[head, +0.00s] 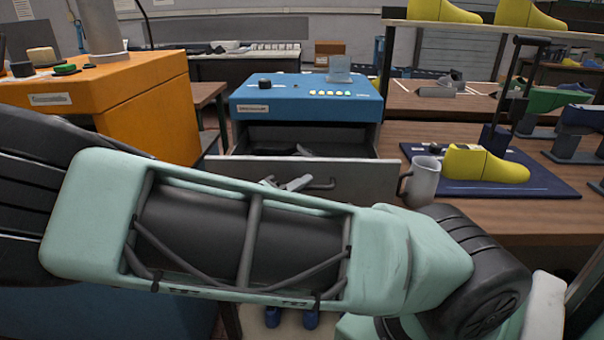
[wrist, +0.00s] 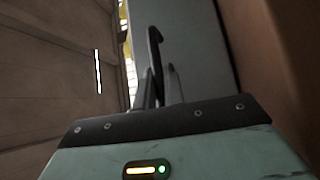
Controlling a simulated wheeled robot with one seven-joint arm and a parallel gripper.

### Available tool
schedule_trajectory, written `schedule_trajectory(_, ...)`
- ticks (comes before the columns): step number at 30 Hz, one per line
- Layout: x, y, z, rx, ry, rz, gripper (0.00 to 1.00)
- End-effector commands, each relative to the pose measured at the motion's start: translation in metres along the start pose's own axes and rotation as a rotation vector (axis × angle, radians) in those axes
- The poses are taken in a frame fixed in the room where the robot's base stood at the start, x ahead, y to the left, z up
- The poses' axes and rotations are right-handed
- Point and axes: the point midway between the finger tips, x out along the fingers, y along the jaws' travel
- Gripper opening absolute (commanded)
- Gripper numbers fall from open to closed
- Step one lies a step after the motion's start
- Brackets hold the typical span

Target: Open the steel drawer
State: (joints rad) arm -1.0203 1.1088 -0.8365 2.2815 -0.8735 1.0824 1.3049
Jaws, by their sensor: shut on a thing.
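The steel drawer (head: 365,178) is a grey box under the blue machine. It stands pulled out, with its inside and some dark contents showing from above. Its bar handle (head: 320,184) is on the front face. My gripper (head: 290,184) is at the left part of the handle, mostly hidden behind my arm. In the wrist view, my gripper (wrist: 163,90) is shut on the dark handle (wrist: 154,45), beside the grey drawer front (wrist: 192,50). The exact contact is hard to see.
The blue machine (head: 300,100) sits above the drawer. A grey mug (head: 422,182) stands close to the drawer's right end, near a yellow shoe last (head: 485,164) on a blue mat (head: 540,185). An orange cabinet (head: 150,110) stands at the left.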

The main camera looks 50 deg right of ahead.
Motion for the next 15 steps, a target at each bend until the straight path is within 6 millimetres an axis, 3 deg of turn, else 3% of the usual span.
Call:
schedule_trajectory(14, -0.0043, 0.0002, 0.0038, 0.001, 0.0, -0.002, 0.0)
schedule_trajectory(15, -0.0043, 0.0002, 0.0038, 0.001, 0.0, -0.002, 0.19)
